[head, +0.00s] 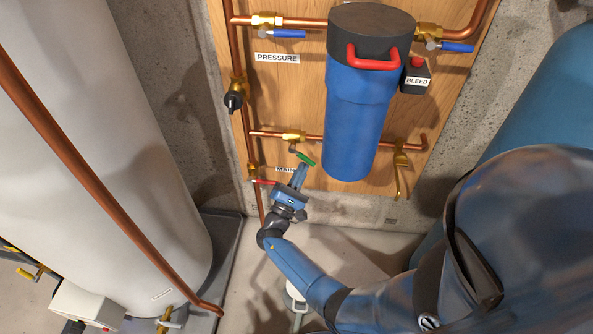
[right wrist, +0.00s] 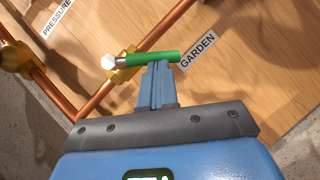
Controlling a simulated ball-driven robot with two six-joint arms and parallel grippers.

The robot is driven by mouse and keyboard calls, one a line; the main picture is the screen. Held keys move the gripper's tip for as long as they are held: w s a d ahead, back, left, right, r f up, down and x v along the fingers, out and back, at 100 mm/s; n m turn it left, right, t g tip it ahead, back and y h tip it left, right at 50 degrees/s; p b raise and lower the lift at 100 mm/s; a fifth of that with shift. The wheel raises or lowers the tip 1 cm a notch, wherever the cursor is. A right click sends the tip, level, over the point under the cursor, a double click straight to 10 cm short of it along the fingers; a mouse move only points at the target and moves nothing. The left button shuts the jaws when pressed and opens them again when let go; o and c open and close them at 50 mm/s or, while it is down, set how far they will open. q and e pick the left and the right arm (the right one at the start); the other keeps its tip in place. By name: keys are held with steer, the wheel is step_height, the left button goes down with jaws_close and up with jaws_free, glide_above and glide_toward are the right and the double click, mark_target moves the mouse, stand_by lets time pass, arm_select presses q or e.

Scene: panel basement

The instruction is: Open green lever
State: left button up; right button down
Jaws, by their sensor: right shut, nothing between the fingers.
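The green lever (head: 306,159) sits on a brass valve (head: 293,137) on the lower copper pipe, left of the blue filter housing. In the head view it slants down to the right from its stem. In the right wrist view the green lever (right wrist: 150,58) lies nearly level, with a pale nut (right wrist: 108,62) at its left end. My right gripper (head: 302,170) is shut and empty, its fingertips right at the lever. In the wrist view the fingertips (right wrist: 158,66) meet the lever's lower edge; I cannot tell if they touch it. My left gripper is not in view.
The blue filter housing (head: 355,115) with a red handle stands close right of the lever. A red lever (head: 263,182) is left of my gripper. A yellow lever (head: 398,180) hangs at right. A large white tank (head: 120,130) fills the left. A GARDEN label (right wrist: 198,51) is beside the green lever.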

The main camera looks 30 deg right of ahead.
steer(key=shift+s+d+r+n+t+p, duration=0.2)
steer(key=shift+s+d+r+n+p, duration=0.15)
steer(key=shift+d+r, duration=0.15)
steer(key=shift+s+d+r+n+t+p, duration=0.25)
steer(key=shift+d+r+n, duration=0.15)
steer(key=shift+r, duration=0.15)
steer(key=shift+s+d+r+n+t+p, duration=0.15)
steer(key=shift+s+d+r+n+p, duration=0.2)
steer(key=shift+r, duration=0.2)
steer(key=shift+d, duration=0.1)
steer(key=b, duration=0.4)
glide_toward(313, 166)
steer(key=s+d+f, duration=0.1)
steer(key=s, duration=0.2)
steer(key=shift+s+a+f+y, duration=0.3)
steer(key=shift+s+f, duration=0.1)
steer(key=shift+f, duration=0.25)
